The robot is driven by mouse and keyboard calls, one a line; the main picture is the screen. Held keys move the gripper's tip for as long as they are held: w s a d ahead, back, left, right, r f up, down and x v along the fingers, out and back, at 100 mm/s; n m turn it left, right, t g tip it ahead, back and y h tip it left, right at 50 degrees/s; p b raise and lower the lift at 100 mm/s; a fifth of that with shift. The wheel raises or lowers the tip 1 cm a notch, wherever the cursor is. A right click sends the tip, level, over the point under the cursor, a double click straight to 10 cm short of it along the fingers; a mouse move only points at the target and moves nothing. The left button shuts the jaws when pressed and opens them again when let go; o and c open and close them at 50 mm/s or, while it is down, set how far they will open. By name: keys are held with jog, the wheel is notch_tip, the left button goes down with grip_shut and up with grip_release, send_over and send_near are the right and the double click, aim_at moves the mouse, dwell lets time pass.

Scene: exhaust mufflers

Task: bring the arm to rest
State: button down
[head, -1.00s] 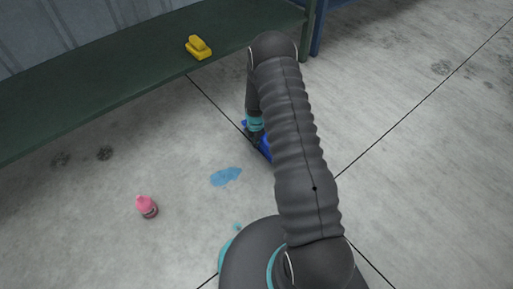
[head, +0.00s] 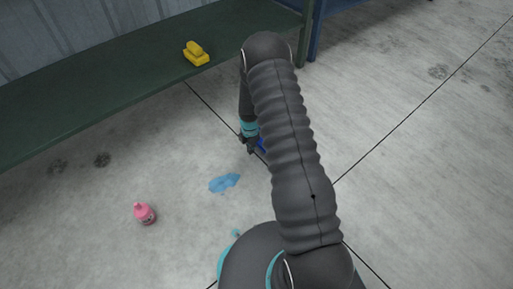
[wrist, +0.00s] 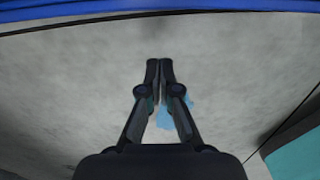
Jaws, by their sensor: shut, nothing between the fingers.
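My gripper (wrist: 160,65) is shut and empty in the wrist view, its two fingertips together over the grey floor. A blue edge (wrist: 180,13) also crosses the top of the wrist view, apart from the fingertips in the picture.
A green bench (head: 95,98) runs along the wall, with a yellow object (head: 196,55) on it. A blue puddle (head: 224,182) lies left of my arm. Open floor (head: 430,150) spreads at right.

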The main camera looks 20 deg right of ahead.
notch_tip(320, 180, up, 9)
jog(key=p, duration=0.1)
jog(key=shift+d, duration=0.25)
jog(key=shift+w+f, duration=0.1)
jog(key=shift+f, duration=0.05)
